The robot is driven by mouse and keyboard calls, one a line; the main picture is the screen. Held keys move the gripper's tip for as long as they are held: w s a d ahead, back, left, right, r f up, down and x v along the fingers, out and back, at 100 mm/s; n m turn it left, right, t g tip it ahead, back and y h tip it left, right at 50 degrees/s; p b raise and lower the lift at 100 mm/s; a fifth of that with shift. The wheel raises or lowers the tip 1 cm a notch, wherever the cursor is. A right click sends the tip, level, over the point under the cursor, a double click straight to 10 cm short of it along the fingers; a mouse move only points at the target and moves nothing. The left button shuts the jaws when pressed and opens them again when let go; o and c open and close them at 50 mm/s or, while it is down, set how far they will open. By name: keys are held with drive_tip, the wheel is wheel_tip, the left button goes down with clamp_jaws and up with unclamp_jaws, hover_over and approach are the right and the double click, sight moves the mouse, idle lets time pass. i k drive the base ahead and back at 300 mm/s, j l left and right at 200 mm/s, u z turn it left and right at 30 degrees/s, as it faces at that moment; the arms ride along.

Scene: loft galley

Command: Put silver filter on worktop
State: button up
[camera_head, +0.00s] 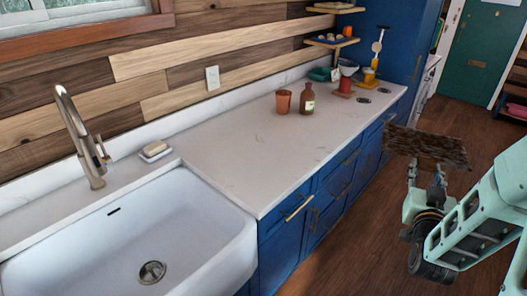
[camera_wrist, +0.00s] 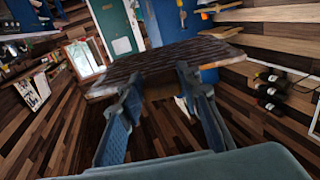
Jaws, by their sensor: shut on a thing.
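A flat rectangular panel (camera_head: 430,147), which I take to be the silver filter, is held level over the floor to the right of the counter. Its surface looks streaked dark brown rather than plainly silver, perhaps from reflection. My gripper (camera_head: 426,170) is below it and shut on its near edge. In the wrist view the panel (camera_wrist: 160,62) spans beyond both fingertips (camera_wrist: 157,80). The white worktop (camera_head: 235,150) runs along the wall to the left of the panel, apart from it.
A terracotta cup (camera_head: 283,102) and a brown bottle (camera_head: 307,99) stand towards the worktop's back. Coffee gear (camera_head: 345,77) and shelves (camera_head: 332,42) are at its far end. The sink (camera_head: 130,235) is at near left. The worktop's near and middle parts are clear.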

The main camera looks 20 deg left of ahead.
sight(262, 161)
drive_tip(key=i+l+u, duration=0.1)
drive_tip(key=i+u, duration=0.15)
drive_tip(key=i, duration=0.15)
drive_tip(key=i+l+u, duration=0.5)
drive_tip(key=i, duration=0.2)
